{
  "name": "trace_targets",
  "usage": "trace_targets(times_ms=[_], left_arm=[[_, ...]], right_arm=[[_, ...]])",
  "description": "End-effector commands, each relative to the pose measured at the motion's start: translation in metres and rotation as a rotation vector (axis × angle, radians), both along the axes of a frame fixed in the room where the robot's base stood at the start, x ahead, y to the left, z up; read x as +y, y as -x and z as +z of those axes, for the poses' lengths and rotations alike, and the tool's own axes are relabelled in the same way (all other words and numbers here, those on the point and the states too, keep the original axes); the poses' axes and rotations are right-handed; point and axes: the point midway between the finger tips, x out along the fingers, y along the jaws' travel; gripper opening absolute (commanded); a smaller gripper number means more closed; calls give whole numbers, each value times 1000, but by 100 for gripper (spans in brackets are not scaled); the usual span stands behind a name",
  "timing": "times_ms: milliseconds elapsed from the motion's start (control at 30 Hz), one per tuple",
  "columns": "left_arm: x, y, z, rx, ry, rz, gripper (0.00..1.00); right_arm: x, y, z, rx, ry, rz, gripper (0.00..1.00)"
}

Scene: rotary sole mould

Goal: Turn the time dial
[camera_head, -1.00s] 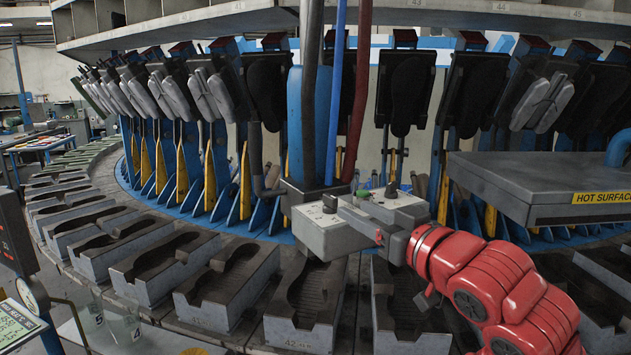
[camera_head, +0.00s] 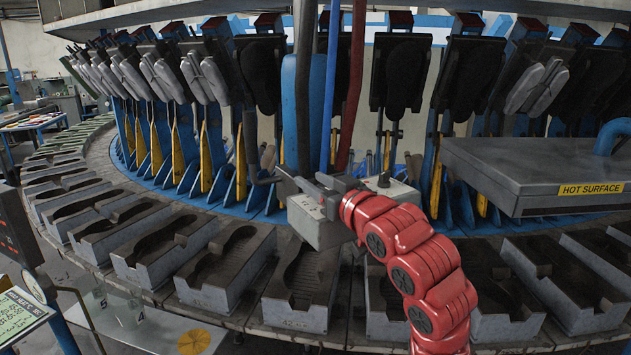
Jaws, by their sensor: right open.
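I cannot read any label, so I cannot tell which knob is the time dial. My right gripper (camera_head: 302,187) is over the top of the left box, its arm coming from the lower right. It is open, and its grey body and fingers hide most of that box's top, including any knob there. Contact cannot be told. My left gripper is not in view.
Grey sole moulds (camera_head: 210,283) ring the rotary table below the boxes. A grey hot-surface cover (camera_head: 540,170) juts in at the right. Thick vertical pipes (camera_head: 305,110) rise just behind the gripper. A panel with a printed sheet (camera_head: 18,315) stands at lower left.

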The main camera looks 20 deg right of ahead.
Motion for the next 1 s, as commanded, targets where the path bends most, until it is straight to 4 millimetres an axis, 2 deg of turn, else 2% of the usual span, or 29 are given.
trace_targets(times_ms=[33,200,267,300,667,900,1000], left_arm=[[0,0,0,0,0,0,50],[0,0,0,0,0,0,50],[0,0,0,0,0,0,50],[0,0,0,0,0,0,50],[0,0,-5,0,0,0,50],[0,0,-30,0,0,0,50],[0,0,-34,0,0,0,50]], right_arm=[[0,0,0,0,0,0,43],[0,0,0,0,0,0,13],[0,0,0,0,0,0,2],[0,0,0,0,0,0,0],[1,0,-3,2,5,-31,0],[-4,-2,-5,-2,4,-254,0],[-7,-2,-4,3,3,-332,0]])
